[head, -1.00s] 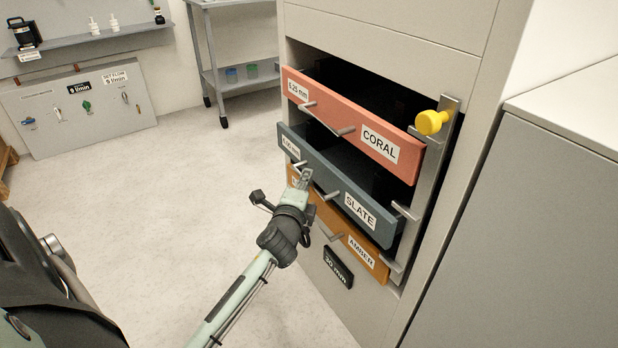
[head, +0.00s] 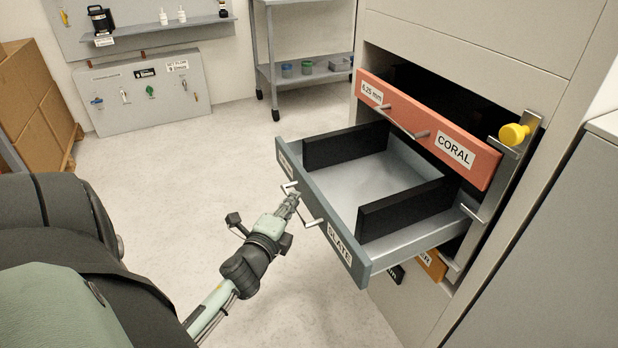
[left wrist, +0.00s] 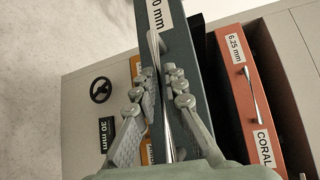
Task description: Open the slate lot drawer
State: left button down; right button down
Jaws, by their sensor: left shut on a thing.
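The slate drawer (head: 352,262) stands pulled well out of the cabinet in the head view. Its grey tray holds two black dividers (head: 402,208) and no other contents show. My left gripper (head: 294,197) is at the drawer's front, on its bar handle (head: 312,222). In the left wrist view the two fingers (left wrist: 165,105) are closed around the slate handle (left wrist: 154,45), with the slate front (left wrist: 186,50) behind it. My right gripper is not in view.
The amber drawer (head: 432,264) is mostly hidden below the slate one. A yellow knob (head: 513,134) sits on a metal upright (head: 495,200) at the cabinet's right. Open floor (head: 200,165) lies to the left.

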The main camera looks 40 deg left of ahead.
pick_arm(q)
jog(key=shift+s+a, duration=0.1)
jog(key=shift+s, duration=0.35)
jog(key=c, duration=1.6)
grip_release()
jog(key=shift+s, duration=0.1)
jog(key=v, duration=0.7)
jog(key=shift+s, duration=0.15)
